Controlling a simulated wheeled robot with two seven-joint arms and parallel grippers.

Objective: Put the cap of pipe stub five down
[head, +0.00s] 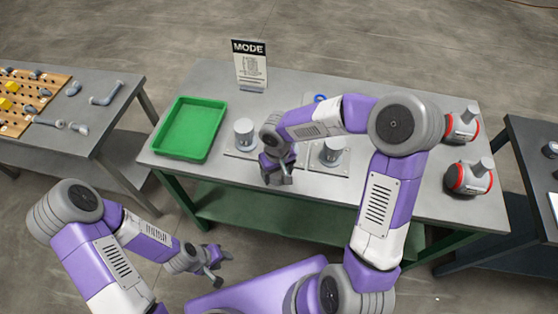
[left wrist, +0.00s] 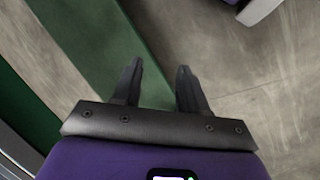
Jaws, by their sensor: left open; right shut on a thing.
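My right gripper (head: 279,178) is over the front part of the grey table, between two upright grey cylinders. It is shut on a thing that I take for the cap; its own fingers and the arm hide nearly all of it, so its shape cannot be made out. The left cylinder (head: 243,132) and the right cylinder (head: 332,151) stand on flat plates; I cannot tell which, if either, is pipe stub five. My left gripper (head: 222,262) is open and empty in front of the table, and its two fingers show apart in the left wrist view (left wrist: 157,88).
A green tray (head: 220,116) lies at the table's left. A MODE sign (head: 249,65) stands at the back edge. Two red-ringed grey fittings (head: 462,125) (head: 468,178) are at the right. Side tables flank this one; the left bears a pegboard (head: 28,122).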

